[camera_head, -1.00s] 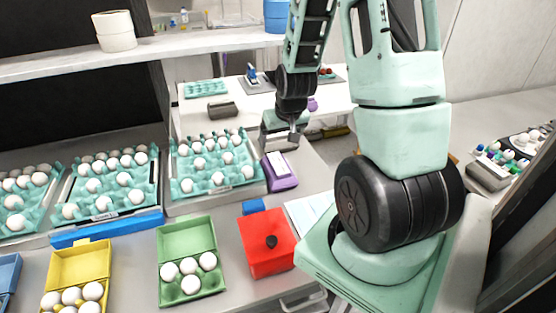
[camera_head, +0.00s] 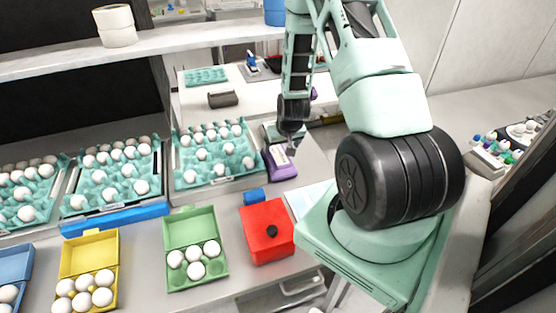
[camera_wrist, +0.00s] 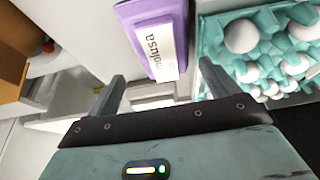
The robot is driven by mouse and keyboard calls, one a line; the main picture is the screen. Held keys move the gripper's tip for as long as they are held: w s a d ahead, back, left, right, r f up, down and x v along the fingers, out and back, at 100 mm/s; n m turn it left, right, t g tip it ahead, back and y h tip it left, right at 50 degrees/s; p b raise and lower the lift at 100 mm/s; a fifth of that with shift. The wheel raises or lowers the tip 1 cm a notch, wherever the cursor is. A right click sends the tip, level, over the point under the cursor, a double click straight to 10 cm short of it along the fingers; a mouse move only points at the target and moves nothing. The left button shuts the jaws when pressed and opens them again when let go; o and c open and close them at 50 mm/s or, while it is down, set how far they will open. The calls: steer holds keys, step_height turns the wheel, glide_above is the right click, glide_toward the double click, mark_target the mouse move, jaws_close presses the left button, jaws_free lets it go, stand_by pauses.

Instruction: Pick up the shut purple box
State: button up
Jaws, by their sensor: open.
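The shut purple box (camera_head: 280,164) with a white label lies on the bench, right of the teal egg tray (camera_head: 176,172). In the wrist view the purple box (camera_wrist: 133,22) is at the top middle, its label facing the camera. My gripper (camera_head: 290,146) is over the far end of the box in the head view. In the wrist view my gripper (camera_wrist: 160,85) is open, its two fingers apart with nothing between them. The box lies beyond the fingertips, between their lines. I cannot tell the exact height of the fingers above it.
Teal trays with eggs stand close on the left. A back bench (camera_head: 262,97) lies beyond.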

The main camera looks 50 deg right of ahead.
mark_target(278, 154)
steer(key=shift+w+p+x, duration=0.15)
steer(key=shift+p+x, duration=0.7)
steer(key=shift+x, duration=0.45)
steer(key=shift+w+p+x, duration=0.1)
steer(key=shift+p+x, duration=0.7)
steer(key=shift+x, duration=0.5)
steer(key=shift+w+f, duration=0.15)
steer(key=shift+f, duration=0.35)
steer(key=shift+f, duration=0.25)
steer(key=c, duration=0.6)
